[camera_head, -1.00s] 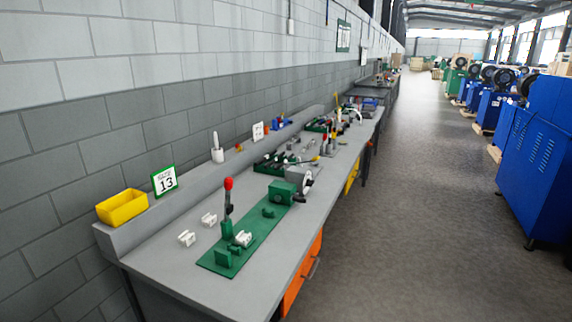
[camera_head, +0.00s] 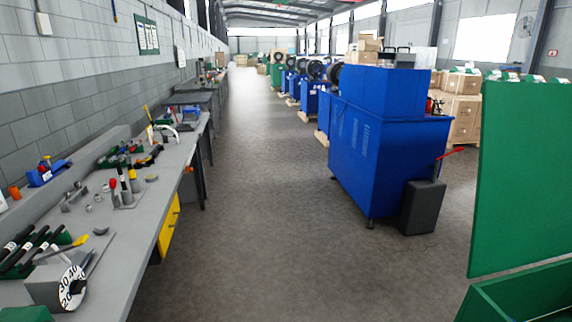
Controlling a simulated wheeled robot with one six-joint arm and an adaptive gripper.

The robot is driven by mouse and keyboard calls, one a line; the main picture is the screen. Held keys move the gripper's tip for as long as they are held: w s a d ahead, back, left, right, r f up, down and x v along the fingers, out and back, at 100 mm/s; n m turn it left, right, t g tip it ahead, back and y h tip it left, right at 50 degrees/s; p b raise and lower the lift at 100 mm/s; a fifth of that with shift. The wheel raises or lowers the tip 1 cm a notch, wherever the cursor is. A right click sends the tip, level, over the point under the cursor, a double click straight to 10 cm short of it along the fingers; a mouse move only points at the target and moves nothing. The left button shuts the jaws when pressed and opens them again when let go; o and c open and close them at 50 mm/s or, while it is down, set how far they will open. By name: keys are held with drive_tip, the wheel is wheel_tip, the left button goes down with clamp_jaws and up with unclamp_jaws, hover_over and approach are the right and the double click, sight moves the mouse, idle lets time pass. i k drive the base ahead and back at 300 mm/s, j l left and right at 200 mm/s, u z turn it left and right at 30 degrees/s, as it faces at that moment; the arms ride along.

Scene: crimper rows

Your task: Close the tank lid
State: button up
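No part is clearly marked as the tank or its lid. At the right edge a large flat green panel (camera_head: 525,180) stands upright. Below it is a green open-topped box (camera_head: 520,293), cut off by the frame, with its rim showing; the panel may be its raised lid, but I cannot tell whether they are joined. A dark grey bin (camera_head: 423,207) with a red handle (camera_head: 452,152) stands beside a blue machine (camera_head: 375,150). My gripper is not in view.
A grey workbench (camera_head: 135,235) with tools and a dial runs along the left wall, with a yellow drawer (camera_head: 168,226) under it. The grey floor (camera_head: 265,215) between bench and machines is clear. Wooden crates (camera_head: 460,118) stand behind the blue machine.

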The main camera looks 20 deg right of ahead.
sight(523, 216)
drive_tip(key=i+l+z, duration=0.15)
drive_tip(key=i, duration=0.95)
drive_tip(key=i+j+z, duration=0.15)
drive_tip(key=i, duration=0.95)
drive_tip(key=i+j+z, duration=0.1)
drive_tip(key=i, duration=1)
drive_tip(key=i+z, duration=0.1)
drive_tip(key=z, duration=0.7)
drive_tip(key=i+j+z, duration=0.1)
drive_tip(key=z, duration=0.3)
drive_tip(key=i+j+z, duration=0.1)
drive_tip(key=z, duration=1.55)
